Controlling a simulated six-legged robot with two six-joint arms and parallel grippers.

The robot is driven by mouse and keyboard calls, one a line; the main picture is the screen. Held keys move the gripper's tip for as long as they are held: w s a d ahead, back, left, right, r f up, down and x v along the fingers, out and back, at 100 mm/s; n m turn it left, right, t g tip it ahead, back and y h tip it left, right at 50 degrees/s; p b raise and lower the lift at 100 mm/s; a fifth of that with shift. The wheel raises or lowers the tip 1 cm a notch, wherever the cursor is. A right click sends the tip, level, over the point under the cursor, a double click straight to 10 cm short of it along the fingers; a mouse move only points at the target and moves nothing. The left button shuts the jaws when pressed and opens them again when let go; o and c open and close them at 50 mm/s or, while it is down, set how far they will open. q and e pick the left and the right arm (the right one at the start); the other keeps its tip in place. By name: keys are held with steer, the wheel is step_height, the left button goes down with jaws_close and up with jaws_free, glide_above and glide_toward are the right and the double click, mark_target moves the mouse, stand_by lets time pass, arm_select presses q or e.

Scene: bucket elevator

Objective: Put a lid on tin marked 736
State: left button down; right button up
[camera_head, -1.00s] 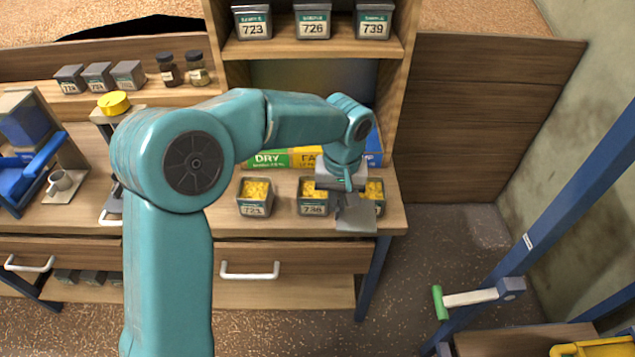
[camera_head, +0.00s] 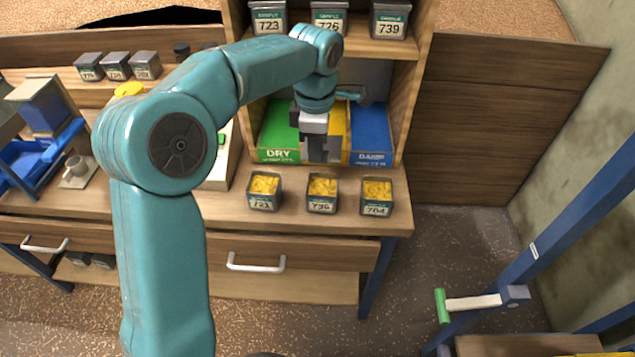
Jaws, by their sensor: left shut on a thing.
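The tin marked 736 (camera_head: 322,194) stands open on the worktop, filled with yellow pieces. It is the middle one of three open tins; the left tin (camera_head: 264,191) reads about 721 and the right tin (camera_head: 377,196) reads 704. My left gripper (camera_head: 315,150) is behind and above the 736 tin, in front of the bins, pointing down. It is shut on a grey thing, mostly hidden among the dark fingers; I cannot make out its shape. A teal piece with a grey end (camera_head: 368,95) shows right of the wrist; I cannot tell what it belongs to. My right gripper is not in view.
Green DRY (camera_head: 278,155), yellow and blue DAMP (camera_head: 374,156) bins stand in the cubby behind. Closed tins sit on the upper shelf (camera_head: 360,45) and left ledge. A white drawer handle (camera_head: 256,264) juts out in front. The worktop before the tins is clear.

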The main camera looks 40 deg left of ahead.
arm_select(q)
step_height(320, 180, down, 9)
steer(key=shift+f, duration=0.15)
steer(key=shift+f, duration=0.1)
steer(key=shift+f+b, duration=0.55)
steer(key=shift+b, duration=0.15)
steer(key=c, duration=1.2)
jaws_free()
steer(key=shift+c, duration=0.2)
steer(key=shift+r, duration=0.1)
